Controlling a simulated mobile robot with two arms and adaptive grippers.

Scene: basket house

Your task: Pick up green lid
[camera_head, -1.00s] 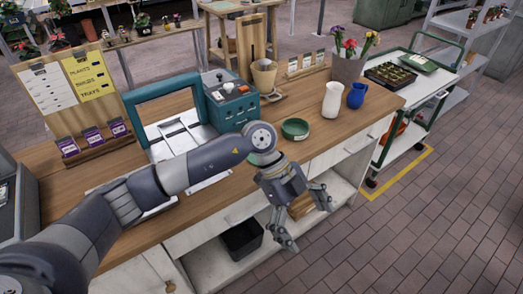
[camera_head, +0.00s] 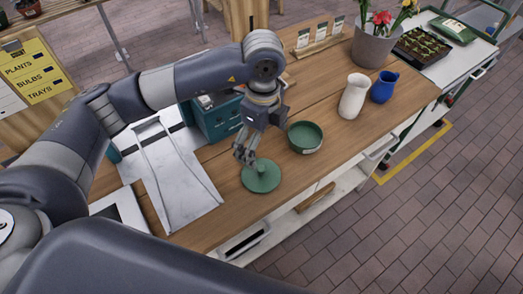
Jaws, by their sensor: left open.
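The green lid (camera_head: 262,178) is a round disc with a small knob on top, lying flat on the wooden counter near its front edge. My left gripper (camera_head: 245,154) points down just above and slightly left of the lid's knob. It is open, with its fingers close together in the picture; whether they touch the knob I cannot tell. A green bowl (camera_head: 305,137) stands on the counter to the right of the lid, apart from it. My right gripper is not in view.
A white vase (camera_head: 353,97) and a blue jug (camera_head: 384,87) stand further right. A teal machine (camera_head: 215,119) is behind my gripper, with a metal tray (camera_head: 178,190) left of the lid. Bare counter (camera_head: 318,172) lies in front of the bowl.

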